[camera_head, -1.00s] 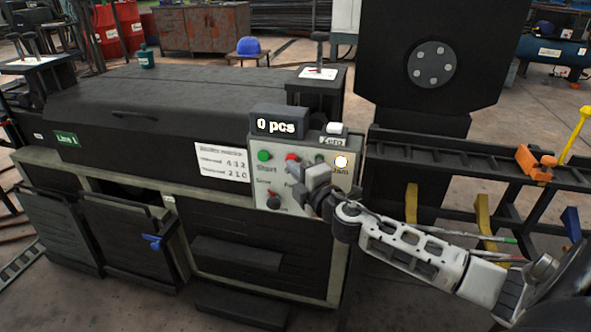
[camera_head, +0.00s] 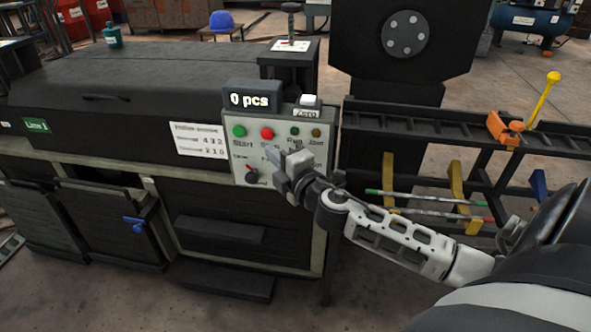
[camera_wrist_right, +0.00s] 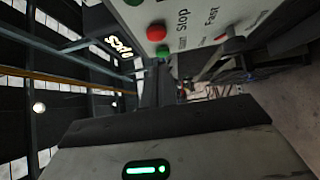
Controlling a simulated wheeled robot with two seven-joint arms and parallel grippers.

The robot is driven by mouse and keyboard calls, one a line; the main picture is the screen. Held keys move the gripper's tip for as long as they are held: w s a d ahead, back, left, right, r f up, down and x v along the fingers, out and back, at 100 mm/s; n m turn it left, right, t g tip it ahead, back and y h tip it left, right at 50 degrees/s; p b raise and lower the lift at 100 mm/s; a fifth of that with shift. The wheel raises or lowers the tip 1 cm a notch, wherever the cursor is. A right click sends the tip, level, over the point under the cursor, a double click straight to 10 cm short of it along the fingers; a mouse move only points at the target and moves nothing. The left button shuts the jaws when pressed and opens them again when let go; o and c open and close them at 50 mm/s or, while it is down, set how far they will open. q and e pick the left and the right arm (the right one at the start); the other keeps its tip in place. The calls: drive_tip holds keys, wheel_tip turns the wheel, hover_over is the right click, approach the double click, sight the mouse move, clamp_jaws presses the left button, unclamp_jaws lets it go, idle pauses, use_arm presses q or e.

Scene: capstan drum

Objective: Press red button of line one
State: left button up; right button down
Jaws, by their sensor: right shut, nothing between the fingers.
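The red button (camera_head: 267,133) labelled Stop is on the light control panel (camera_head: 238,165) of the Line 1 machine, right of the green Start button (camera_head: 239,131). The red button also shows in the right wrist view (camera_wrist_right: 157,32), close to the green one (camera_wrist_right: 163,50). My right gripper (camera_head: 273,153) is shut and empty, its tip just below the red button in the head view and partly covering the label. I cannot tell the gap to the panel. My left gripper is not in view.
A counter (camera_head: 252,101) reading 0 pcs and a white Zero button (camera_head: 309,99) sit above the panel. Two small lamps, Run (camera_head: 294,131) and Jam (camera_head: 316,133), are right of the red button. A dark roller conveyor (camera_head: 420,125) stands at right.

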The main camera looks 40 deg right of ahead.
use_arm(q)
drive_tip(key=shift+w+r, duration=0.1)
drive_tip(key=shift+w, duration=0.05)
use_arm(e)
drive_tip(key=s, duration=0.7)
drive_tip(key=shift+a, duration=0.4)
drive_tip(key=shift+f, duration=0.15)
